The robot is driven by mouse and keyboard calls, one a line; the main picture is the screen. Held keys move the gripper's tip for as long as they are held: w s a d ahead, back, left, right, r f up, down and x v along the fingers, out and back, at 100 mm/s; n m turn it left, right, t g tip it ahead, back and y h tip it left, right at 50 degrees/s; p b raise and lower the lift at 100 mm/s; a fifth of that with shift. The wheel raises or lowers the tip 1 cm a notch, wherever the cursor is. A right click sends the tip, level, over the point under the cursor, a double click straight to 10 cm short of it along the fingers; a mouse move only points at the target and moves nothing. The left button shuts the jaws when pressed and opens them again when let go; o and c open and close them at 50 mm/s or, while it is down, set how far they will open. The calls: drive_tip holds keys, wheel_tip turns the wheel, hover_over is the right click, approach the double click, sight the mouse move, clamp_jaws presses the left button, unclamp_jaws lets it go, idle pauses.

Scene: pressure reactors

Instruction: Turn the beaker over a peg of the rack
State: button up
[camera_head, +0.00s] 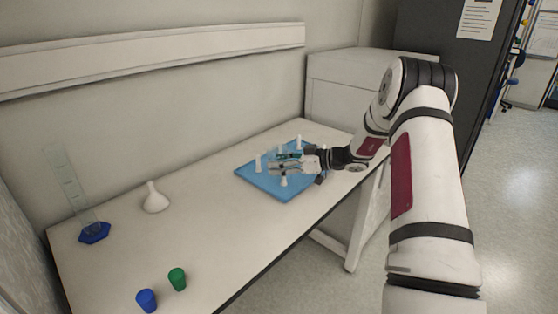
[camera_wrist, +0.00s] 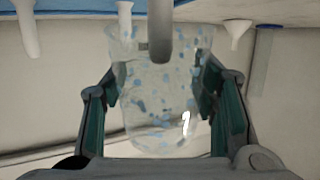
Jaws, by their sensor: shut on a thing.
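The rack is a blue board (camera_head: 262,183) with white upright pegs, lying on the table in the head view. My gripper (camera_head: 279,161) is over it, its fingers roughly level. In the wrist view, my gripper (camera_wrist: 160,95) is shut on a clear beaker (camera_wrist: 160,115) with bluish specks, one finger on each side. That view is rolled over: the rack's blue edge (camera_wrist: 80,8) is at the top and pegs point down. The beaker's wide end faces the rack, so it is upside down. A grey peg (camera_wrist: 160,35) overlaps its mouth; I cannot tell whether it is inside or in front.
Other pegs (camera_wrist: 28,28) stand around the beaker. A tall clear cylinder with a blue foot (camera_head: 94,233) and a white flask-shaped piece (camera_head: 155,199) stand left. Blue (camera_head: 146,300) and green (camera_head: 177,278) cups stand near the front edge. The middle of the table (camera_head: 205,220) is clear.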

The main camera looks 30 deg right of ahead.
drive_tip(key=shift+f+b, duration=0.75)
drive_tip(key=shift+f, duration=0.55)
drive_tip(key=o, duration=1.4)
drive_tip(key=v, duration=1.2)
